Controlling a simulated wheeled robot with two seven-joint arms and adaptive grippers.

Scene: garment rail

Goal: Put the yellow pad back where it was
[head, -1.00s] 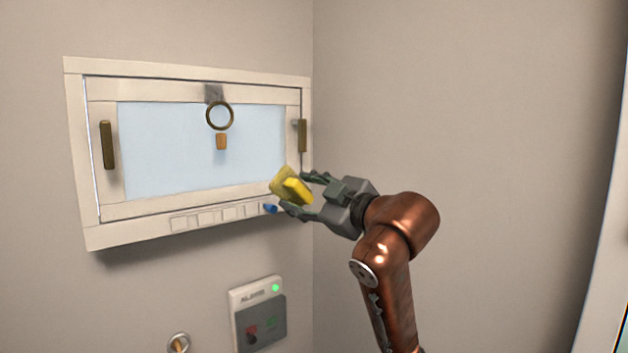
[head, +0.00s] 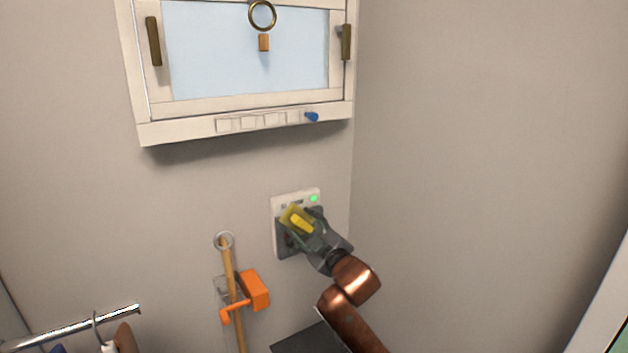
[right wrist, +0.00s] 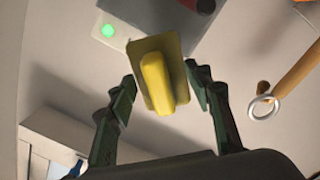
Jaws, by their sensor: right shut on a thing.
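The yellow pad (head: 299,221) is a flat, darker yellow plate with a brighter raised bar on it. My right gripper (head: 304,226) is shut on the pad, in front of the alarm box on the wall in the head view. In the right wrist view the pad (right wrist: 159,77) sits between the two fingers of my right gripper (right wrist: 162,88), its bar facing the camera. I cannot tell how far the pad is from the wall. My left gripper is not in view.
The alarm box (head: 283,205) has a green light. Above it hangs a white-framed window (head: 170,132) with a blue knob (head: 312,117). A wooden pole (head: 228,262) in an orange clip (head: 254,290) stands left. A metal rail (head: 75,328) is at lower left. The right wall is bare.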

